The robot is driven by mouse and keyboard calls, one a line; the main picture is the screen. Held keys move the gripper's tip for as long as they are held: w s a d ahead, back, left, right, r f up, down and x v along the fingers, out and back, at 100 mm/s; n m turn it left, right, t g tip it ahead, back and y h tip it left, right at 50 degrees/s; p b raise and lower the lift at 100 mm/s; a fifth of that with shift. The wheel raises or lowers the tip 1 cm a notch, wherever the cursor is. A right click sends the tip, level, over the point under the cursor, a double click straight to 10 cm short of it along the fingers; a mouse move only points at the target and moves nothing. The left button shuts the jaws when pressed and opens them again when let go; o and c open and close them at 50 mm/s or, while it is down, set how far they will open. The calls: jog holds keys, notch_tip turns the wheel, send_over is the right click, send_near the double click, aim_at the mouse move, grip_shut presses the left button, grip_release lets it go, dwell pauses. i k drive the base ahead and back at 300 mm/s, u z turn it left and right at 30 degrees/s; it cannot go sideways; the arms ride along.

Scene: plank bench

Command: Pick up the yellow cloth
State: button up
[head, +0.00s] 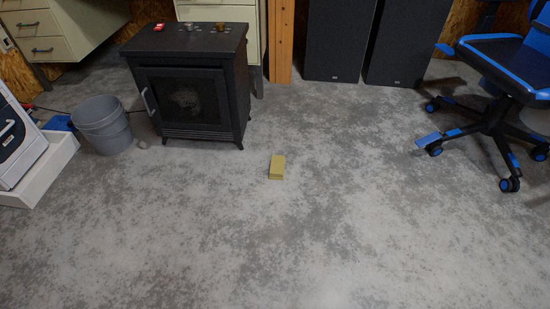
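A small yellow object (277,167) lies on the bare concrete floor near the middle of the head view, right of and in front of the black stove. It is the only yellow thing I make out. It looks like a compact rectangular block with a flat top and straight edges. I cannot tell from this view whether it is folded cloth. It stands clear, with nothing touching it. My gripper is not in view.
A black stove (192,90) with small items on top stands behind left. A grey bucket (103,125) is left of it. The front floor (290,245) is clear.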

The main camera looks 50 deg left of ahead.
aim_at(277, 163)
jog(key=u, duration=0.6)
jog(key=i, duration=1.15)
jog(key=u, duration=1.55)
jog(key=i, duration=0.55)
jog(key=u, duration=0.65)
